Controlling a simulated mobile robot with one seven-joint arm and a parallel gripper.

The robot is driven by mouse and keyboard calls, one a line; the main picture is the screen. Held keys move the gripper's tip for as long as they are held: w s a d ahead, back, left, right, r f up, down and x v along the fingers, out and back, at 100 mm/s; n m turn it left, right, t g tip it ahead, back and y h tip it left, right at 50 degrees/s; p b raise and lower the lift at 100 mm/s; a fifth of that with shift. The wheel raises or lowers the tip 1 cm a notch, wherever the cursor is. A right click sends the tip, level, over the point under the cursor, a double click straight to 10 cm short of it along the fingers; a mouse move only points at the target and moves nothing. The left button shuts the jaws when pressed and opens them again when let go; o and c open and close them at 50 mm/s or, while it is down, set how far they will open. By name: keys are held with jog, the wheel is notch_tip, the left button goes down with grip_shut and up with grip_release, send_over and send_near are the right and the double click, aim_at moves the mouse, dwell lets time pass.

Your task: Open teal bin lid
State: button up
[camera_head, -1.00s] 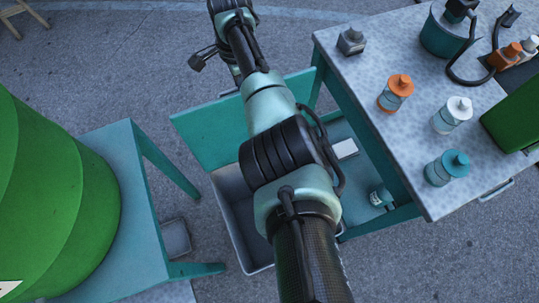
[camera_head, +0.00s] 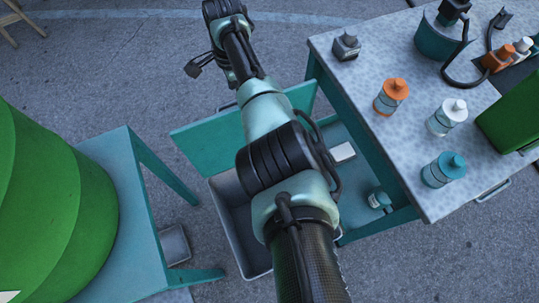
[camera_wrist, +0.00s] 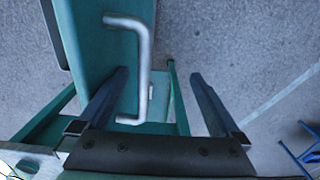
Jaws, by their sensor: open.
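The teal bin lid (camera_head: 200,142) stands raised and steeply tilted at the far side of the grey bin (camera_head: 238,235), whose inside shows open in the head view. My arm crosses in front of both and hides part of them. In the wrist view the lid (camera_wrist: 100,50) fills the upper left, with a silver bar handle (camera_wrist: 143,65) on its face. My gripper (camera_wrist: 160,73) is open, its dark fingers on either side of the handle in the picture. The handle is not clamped; whether a finger touches the lid I cannot tell.
A speckled-top workbench (camera_head: 400,150) with several bottles stands right of the bin, with a lower shelf holding a small jar (camera_head: 378,199). A teal table (camera_head: 140,220) bearing a large green drum (camera_head: 50,200) stands left. Floor beyond the lid is clear.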

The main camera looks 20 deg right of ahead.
notch_tip(320, 180, up, 7)
jog(key=p, duration=0.6)
dwell(0.5)
